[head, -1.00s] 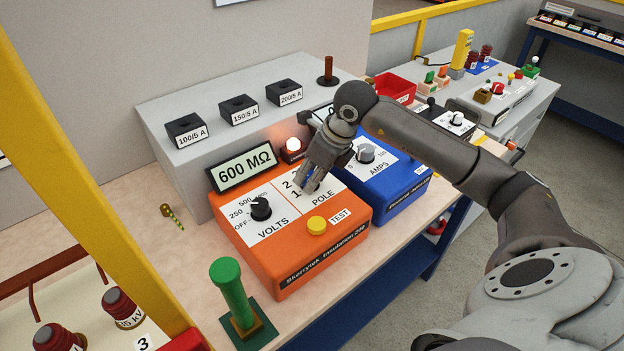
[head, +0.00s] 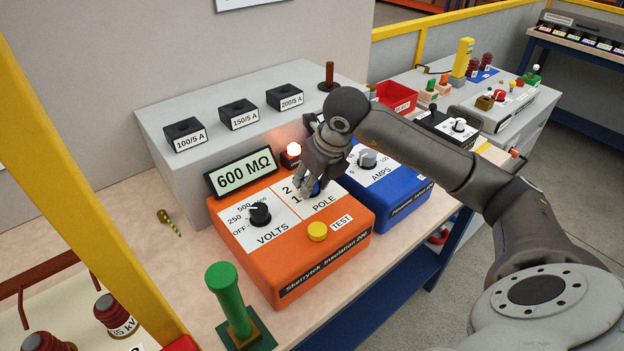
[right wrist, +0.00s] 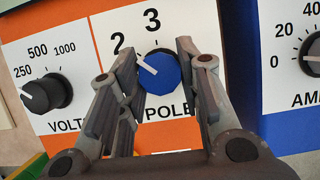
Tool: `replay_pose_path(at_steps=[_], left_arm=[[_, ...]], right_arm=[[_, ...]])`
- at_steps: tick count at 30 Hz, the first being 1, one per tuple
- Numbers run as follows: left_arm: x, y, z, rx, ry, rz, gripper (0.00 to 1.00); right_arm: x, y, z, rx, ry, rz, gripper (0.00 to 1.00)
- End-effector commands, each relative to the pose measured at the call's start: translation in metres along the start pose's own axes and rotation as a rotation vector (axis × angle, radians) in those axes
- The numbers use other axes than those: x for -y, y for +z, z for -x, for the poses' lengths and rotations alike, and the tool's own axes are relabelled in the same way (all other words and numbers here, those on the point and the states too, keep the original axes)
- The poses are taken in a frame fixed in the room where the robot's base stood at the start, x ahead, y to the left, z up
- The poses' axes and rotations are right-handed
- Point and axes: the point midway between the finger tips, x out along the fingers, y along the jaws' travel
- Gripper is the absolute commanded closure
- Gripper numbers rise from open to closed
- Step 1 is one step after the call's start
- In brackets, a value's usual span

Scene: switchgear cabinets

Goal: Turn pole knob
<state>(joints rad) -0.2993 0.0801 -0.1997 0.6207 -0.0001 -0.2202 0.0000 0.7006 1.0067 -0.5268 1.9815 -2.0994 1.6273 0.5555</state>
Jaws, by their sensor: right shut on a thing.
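The blue pole knob (right wrist: 163,75) sits on the white POLE panel of the orange insulation tester (head: 290,262). Its white pointer aims up and left, towards the 2. The 3 is above it; the 1 is hidden in the right wrist view. My right gripper (right wrist: 158,70) is shut on the pole knob, one finger on each side. In the head view my right gripper (head: 312,190) comes down from above and covers most of the knob; a bit of blue shows. My left gripper is not in view.
The black volts knob (head: 260,214) is left of the pole knob, and the yellow test button (head: 317,231) is in front. The display (head: 243,173) reads 600 MΩ beside a glowing lamp (head: 293,149). A blue tester (head: 397,200) stands close on the right.

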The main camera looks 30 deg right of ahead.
Motion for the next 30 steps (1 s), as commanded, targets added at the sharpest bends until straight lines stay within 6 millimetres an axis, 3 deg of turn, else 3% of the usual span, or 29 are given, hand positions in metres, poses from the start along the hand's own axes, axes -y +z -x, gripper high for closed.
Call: replay_pose_path(at_steps=[3,4,8,20,23,30], left_arm=[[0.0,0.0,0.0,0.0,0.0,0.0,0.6],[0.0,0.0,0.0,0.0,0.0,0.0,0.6],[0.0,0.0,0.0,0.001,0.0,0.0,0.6],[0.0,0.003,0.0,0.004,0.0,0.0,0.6],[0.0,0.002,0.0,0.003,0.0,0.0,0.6],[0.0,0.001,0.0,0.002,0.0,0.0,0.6]], right_arm=[[0.001,0.001,0.001,0.004,-0.001,-0.001,0.91],[0.001,0.001,0.001,0.004,-0.001,-0.001,0.64],[0.001,0.001,0.001,0.003,-0.001,0.0,0.47],[0.0,0.001,0.006,0.002,0.0,0.001,0.46],[0.0,0.002,0.019,0.006,-0.001,0.001,0.46],[0.001,0.002,0.07,0.008,-0.002,0.001,0.46]])
